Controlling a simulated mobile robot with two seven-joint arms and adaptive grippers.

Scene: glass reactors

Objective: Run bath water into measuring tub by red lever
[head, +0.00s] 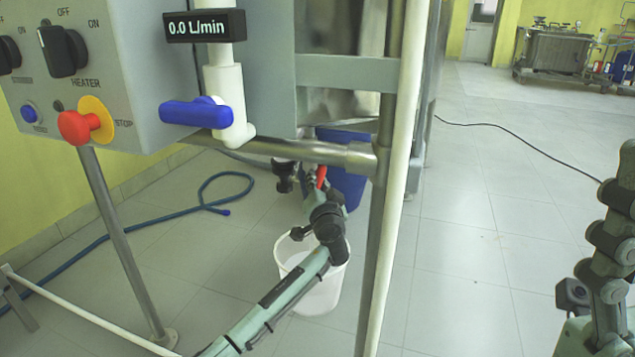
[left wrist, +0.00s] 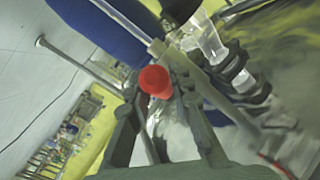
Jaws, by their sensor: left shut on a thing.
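The red lever (head: 321,177) shows as a small red piece beyond my left forearm, low under the steel frame. In the left wrist view its round red end (left wrist: 155,80) sits between the fingers of my left gripper (left wrist: 157,98), which is shut on it. In the head view my left gripper (head: 311,184) is small and partly hidden by my wrist. The white measuring tub (head: 325,292) stands on the floor below, partly covered by my arm. Its inside looks pale; I cannot tell whether water is in it. The valve outlet is mostly hidden.
A flow display (head: 205,26) reads 0.0 L/min. A blue-handled valve (head: 196,113) and a control panel (head: 110,75) are near. Steel posts and a white pipe (head: 398,170) stand right of the tub. A blue drum (head: 347,180) stands behind; a blue hose (head: 130,230) lies on the floor.

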